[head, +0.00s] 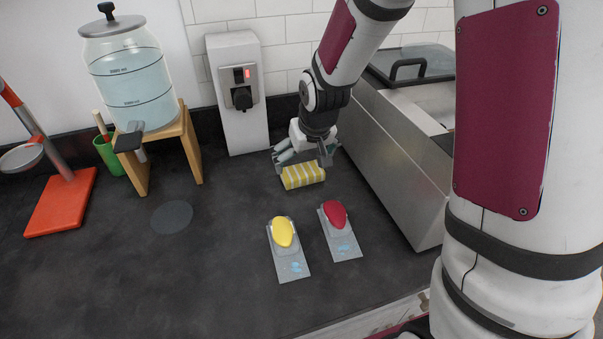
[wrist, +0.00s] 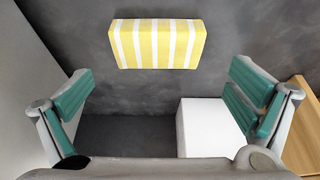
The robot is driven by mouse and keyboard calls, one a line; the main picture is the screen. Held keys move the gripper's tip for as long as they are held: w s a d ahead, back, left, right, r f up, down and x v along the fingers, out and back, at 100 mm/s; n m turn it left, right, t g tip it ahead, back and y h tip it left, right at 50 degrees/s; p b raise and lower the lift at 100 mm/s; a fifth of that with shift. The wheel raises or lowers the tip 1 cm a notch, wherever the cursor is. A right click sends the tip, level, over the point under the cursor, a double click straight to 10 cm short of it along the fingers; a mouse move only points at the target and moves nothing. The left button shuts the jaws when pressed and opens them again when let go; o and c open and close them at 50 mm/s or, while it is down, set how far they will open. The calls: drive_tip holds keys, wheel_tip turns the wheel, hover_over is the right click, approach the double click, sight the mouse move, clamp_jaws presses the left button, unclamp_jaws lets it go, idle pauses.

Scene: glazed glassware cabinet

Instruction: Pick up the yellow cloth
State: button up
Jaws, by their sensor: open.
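The yellow cloth (head: 303,176) is a folded block with yellow and white stripes. It lies on the dark counter in front of the white dispenser, left of the steel unit. In the wrist view the cloth (wrist: 157,44) shows whole at the top centre, beyond the fingertips. My gripper (head: 305,158) is just above and behind the cloth in the head view. In the wrist view my gripper (wrist: 165,97) is open, its green-padded fingers wide apart with nothing between them. The fingertips partly blend with the cloth in the head view, so contact there is hard to judge.
A white dispenser box (head: 237,95) stands behind the gripper. A steel unit (head: 390,150) is close on the right. Yellow (head: 283,231) and red (head: 334,213) paddles on grey plates lie in front. A water jar (head: 130,80) on a wooden stand (head: 190,145) is left.

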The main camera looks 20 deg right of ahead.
sight(303, 170)
drive_tip(key=shift+x, duration=2.65)
drive_tip(key=shift+s+d, duration=0.15)
drive_tip(key=c, duration=0.8)
